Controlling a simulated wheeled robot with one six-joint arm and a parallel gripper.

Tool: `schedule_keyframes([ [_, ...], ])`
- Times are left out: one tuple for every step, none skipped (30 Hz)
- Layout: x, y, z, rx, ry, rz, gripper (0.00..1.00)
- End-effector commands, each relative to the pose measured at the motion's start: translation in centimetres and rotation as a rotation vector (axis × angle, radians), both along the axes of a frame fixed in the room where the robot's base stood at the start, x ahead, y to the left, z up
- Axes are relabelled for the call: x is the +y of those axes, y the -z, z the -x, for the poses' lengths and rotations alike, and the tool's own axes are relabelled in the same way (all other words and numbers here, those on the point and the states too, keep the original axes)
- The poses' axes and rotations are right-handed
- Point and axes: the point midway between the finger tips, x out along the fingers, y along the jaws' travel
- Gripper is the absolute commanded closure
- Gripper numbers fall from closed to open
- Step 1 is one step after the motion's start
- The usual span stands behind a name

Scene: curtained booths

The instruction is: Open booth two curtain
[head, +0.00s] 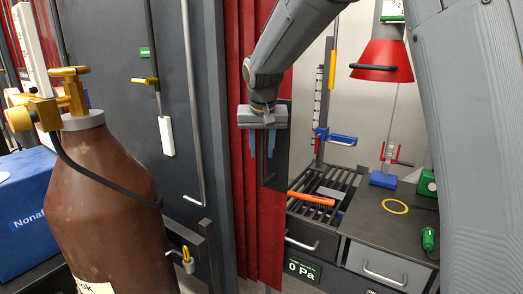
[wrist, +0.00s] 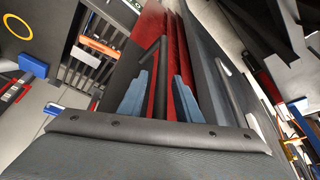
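The red curtain (head: 243,150) hangs in vertical folds at the middle of the head view, and its right part reaches low beside the drawers. It also shows beyond my fingers in the wrist view (wrist: 180,45). A dark upright handle bar (wrist: 155,80) stands in front of the curtain, by a dark panel (head: 282,140) at its edge. My gripper (head: 262,156) points at this edge with its two blue fingers apart. In the wrist view the bar appears between the fingers (wrist: 162,78), with a gap to the right finger. Contact cannot be told.
A brown gas cylinder (head: 100,200) with a brass valve and a blue box (head: 22,200) stand at left. A dark wall panel (head: 180,120) adjoins the curtain.

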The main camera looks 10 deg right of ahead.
Motion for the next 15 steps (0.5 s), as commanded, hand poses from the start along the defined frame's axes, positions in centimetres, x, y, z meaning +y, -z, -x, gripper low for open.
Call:
schedule_keyframes([
  [0.0,-0.5,0.1,-0.003,0.000,-0.001,0.69],
  [0.1,-0.8,0.2,-0.005,-0.001,-0.001,0.69],
  [0.1,-1.3,0.4,-0.005,-0.001,-0.001,0.69],
  [0.1,-1.7,0.6,-0.005,-0.001,-0.001,0.69],
  [0.1,-2.1,0.7,-0.006,-0.001,-0.001,0.69],
  [0.1,-2.7,1.0,-0.005,-0.001,-0.001,0.69],
  [0.1,-3.2,1.2,-0.005,-0.001,-0.001,0.69],
  [0.1,-3.7,1.4,-0.006,-0.001,-0.001,0.69],
  [0.1,-4.2,1.7,-0.004,0.000,-0.001,0.69],
  [0.2,-4.7,1.8,-0.005,0.000,-0.001,0.69],
  [0.2,-5.1,2.0,-0.004,0.000,-0.001,0.69],
  [0.2,-5.6,2.2,-0.004,0.000,-0.001,0.69],
  [0.2,-5.9,2.3,-0.004,0.000,-0.001,0.69],
  [0.2,-6.1,2.4,-0.003,0.000,-0.001,0.69],
  [0.2,-6.4,2.6,-0.003,0.000,-0.001,0.69],
])
